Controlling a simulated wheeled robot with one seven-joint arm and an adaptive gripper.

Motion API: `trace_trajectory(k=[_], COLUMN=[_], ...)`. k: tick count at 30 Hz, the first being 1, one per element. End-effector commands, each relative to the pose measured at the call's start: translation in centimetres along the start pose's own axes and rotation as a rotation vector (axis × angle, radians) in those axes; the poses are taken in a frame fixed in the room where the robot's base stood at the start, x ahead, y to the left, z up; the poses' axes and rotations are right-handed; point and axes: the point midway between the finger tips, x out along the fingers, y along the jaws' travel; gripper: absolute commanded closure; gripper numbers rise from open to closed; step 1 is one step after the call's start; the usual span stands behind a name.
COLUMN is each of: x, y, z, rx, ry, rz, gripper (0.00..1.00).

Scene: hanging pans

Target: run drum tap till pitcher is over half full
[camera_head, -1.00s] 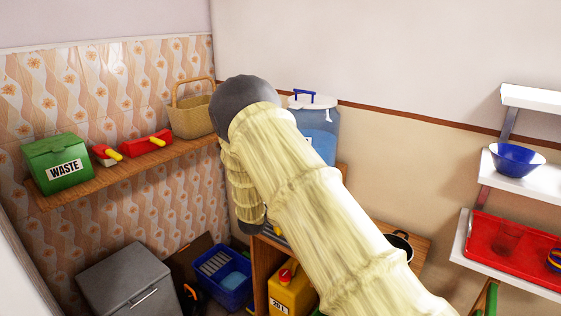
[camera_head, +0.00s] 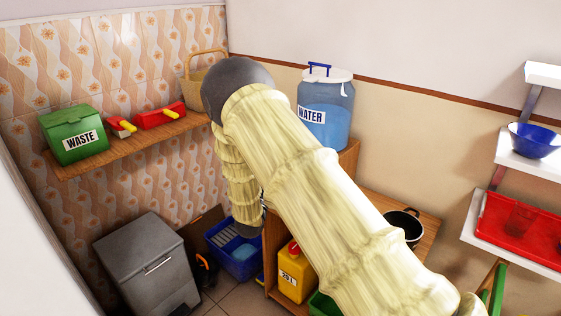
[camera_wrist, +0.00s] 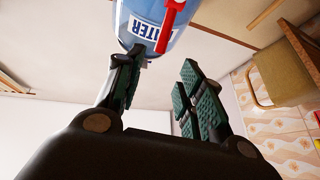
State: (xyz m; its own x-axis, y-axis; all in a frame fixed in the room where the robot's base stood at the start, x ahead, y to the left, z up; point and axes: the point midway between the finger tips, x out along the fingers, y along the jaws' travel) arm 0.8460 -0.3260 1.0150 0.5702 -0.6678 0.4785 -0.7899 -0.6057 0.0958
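The drum (camera_head: 325,112) is blue, see-through and labelled WATER, with a white lid and blue handle. It stands on a wooden cabinet behind my arm. In the wrist view the drum (camera_wrist: 178,44) is at the top, with a red tap (camera_wrist: 168,24) in front of its label. My gripper (camera_wrist: 160,72) is open and empty, its fingers below the tap in that picture and apart from it. My arm hides the gripper in the head view. A see-through vessel (camera_head: 521,220) stands on the red tray at right; I cannot tell if it is the pitcher.
The red tray (camera_head: 490,232) and a blue bowl (camera_head: 535,140) are on white shelves at right. A black pot (camera_head: 405,224) stands on the wooden top. A green WASTE box (camera_head: 72,136) sits on the left shelf; a grey bin (camera_head: 145,262) is below.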

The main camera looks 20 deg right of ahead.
Motion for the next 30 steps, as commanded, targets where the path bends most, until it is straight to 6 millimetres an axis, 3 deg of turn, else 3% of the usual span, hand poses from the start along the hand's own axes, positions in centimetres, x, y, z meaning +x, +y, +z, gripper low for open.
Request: trace_trajectory(k=[1, 6, 7, 18, 23, 30], x=[0.0, 0.8, 1.1, 4.3, 4.4, 3.2], y=[0.0, 0.6, 0.8, 4.6, 6.3, 8.5], z=[0.0, 0.4, 0.6, 3.2, 4.1, 4.7], rx=[0.0, -0.062, -0.09, -0.617, -0.833, -1.116], ry=[0.0, -0.005, -0.007, 0.025, 0.082, 0.224], rz=[0.0, -0.022, -0.033, -0.272, -0.38, -0.521], gripper=[0.67, 0.98, 1.0, 1.0, 1.0, 1.0])
